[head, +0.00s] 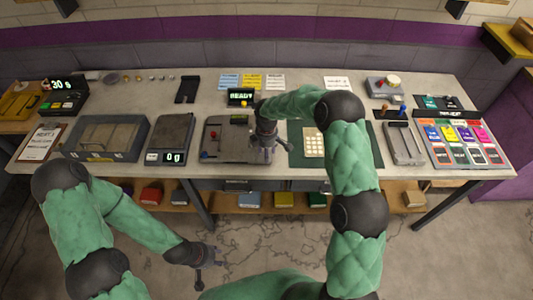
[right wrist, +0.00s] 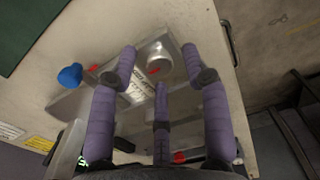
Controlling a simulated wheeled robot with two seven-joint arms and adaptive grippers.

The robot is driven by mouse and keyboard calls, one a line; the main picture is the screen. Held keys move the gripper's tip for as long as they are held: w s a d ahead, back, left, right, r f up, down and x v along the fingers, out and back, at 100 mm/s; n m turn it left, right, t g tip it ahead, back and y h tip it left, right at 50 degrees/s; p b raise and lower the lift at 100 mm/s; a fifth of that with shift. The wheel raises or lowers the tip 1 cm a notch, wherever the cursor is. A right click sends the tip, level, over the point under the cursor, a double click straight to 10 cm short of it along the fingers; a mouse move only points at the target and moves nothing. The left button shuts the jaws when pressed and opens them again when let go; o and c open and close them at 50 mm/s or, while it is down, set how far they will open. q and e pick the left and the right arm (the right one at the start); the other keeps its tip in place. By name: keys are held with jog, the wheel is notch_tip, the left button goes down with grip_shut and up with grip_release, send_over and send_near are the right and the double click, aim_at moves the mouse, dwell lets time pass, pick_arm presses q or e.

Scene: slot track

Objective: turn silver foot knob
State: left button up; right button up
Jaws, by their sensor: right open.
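The silver foot knob (right wrist: 158,56) shows in the right wrist view, a round metal knob on a grey plate near the device's edge. My right gripper (right wrist: 160,60) has its fingers spread, with the knob between the two outer fingertips; I cannot tell whether any finger touches it. In the head view my right gripper (head: 264,148) is over the right side of the grey device (head: 226,150) and hides the knob. My left gripper (head: 207,262) hangs in front of the table, low and empty; its jaw opening is too small to judge.
A blue knob (right wrist: 70,75) sits beside the plate. A lit READY display (head: 240,96) stands behind the device. A scale (head: 168,146) is to its left, a green mat (head: 296,153) to its right. The floor (head: 255,238) before the table is open.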

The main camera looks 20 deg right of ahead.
jog(key=shift+f, duration=0.4)
jog(key=shift+c, duration=0.3)
grip_shut()
jog(key=shift+m, duration=0.3)
